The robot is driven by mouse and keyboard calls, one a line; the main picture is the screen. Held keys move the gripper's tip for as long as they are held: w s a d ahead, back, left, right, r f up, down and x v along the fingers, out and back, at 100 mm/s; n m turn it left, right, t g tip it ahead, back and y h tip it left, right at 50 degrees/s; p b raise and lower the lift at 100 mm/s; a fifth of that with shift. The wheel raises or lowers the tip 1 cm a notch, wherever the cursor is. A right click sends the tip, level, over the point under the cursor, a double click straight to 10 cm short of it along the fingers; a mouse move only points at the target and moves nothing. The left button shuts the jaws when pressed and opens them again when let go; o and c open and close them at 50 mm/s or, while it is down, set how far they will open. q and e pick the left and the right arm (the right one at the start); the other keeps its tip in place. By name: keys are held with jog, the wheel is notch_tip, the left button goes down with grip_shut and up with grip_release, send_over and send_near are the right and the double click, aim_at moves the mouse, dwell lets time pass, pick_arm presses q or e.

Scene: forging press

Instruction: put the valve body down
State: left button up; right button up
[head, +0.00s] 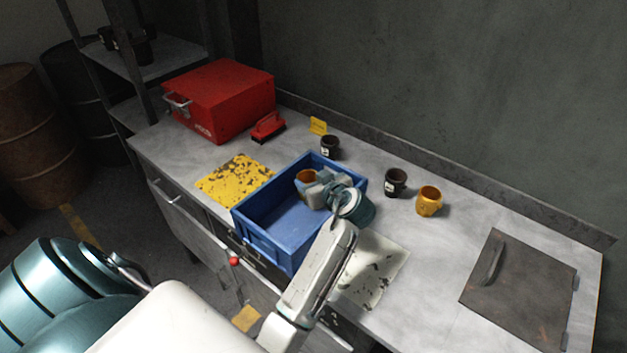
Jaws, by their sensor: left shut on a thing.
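My left gripper (312,186) is over the blue crate (262,252), near its back right side. It is shut on a small orange piece with a dark round opening, which I take as the valve body (306,175). The fingers and wrist hide part of it. I cannot tell whether it touches the crate's floor or hangs above it. The visible floor of the crate is bare. My right gripper is not in view.
A black cup (330,147) stands behind the crate; another black cup (396,182) and an orange cup (429,201) stand to its right. A yellow worn mat (235,180), red box (222,100), red brush (268,127), pale mat (376,268) and dark plate (522,290) occupy the bench.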

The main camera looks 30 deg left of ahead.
pick_arm(q)
jog(key=shift+f, duration=0.35)
jog(key=o, duration=1.7)
jog(key=shift+c, duration=0.2)
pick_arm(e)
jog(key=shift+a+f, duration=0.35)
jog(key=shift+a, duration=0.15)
pick_arm(q)
jog(key=shift+r, duration=0.15)
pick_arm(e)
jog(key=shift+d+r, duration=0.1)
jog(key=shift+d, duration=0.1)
